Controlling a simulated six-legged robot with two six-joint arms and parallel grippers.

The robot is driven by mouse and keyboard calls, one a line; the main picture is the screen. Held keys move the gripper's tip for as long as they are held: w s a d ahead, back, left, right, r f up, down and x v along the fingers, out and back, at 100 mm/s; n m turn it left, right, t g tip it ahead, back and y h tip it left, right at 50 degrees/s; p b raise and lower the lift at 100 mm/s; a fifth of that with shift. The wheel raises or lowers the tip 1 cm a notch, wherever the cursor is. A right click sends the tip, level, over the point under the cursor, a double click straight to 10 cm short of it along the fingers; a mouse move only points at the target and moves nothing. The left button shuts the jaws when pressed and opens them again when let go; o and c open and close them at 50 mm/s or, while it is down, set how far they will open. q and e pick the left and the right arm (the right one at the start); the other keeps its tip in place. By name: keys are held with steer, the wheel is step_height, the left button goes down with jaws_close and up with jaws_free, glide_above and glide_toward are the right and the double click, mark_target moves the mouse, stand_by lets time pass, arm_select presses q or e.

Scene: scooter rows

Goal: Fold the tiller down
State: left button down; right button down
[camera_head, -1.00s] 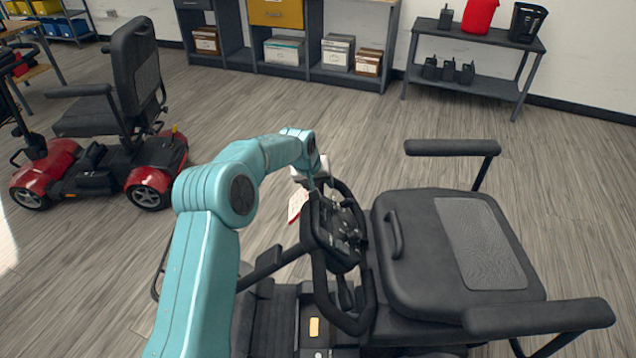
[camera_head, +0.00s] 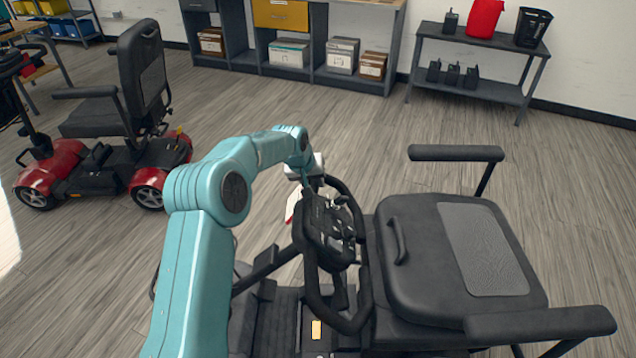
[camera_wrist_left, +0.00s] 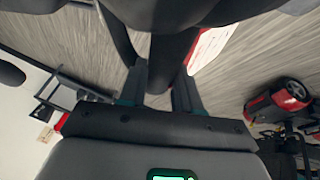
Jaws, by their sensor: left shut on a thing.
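The black tiller (camera_head: 328,238) of the near scooter stands beside the front edge of its seat, with a control console and looped handlebars. My left arm reaches over from the left. My left gripper (camera_head: 314,180) is at the far end of the handlebar, partly hidden behind my wrist. In the left wrist view, the fingers of my left gripper (camera_wrist_left: 160,92) sit on both sides of a dark bar of the tiller (camera_wrist_left: 172,58) and are shut on it. The tiller's lower joint is hidden. My right gripper is not in view.
The scooter's black seat (camera_head: 420,255) with two armrests is close on the right. A white and red tag (camera_head: 292,206) shows beside the tiller. A red scooter (camera_head: 110,170) stands at the left. Shelves (camera_head: 325,85) and a rack (camera_head: 480,65) line the wall. Open floor lies between.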

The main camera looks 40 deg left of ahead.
arm_select(q)
steer(key=shift+d+f, duration=0.1)
steer(key=c, duration=0.8)
jaws_free()
steer(key=p+v, duration=0.1)
steer(key=v, duration=1.5)
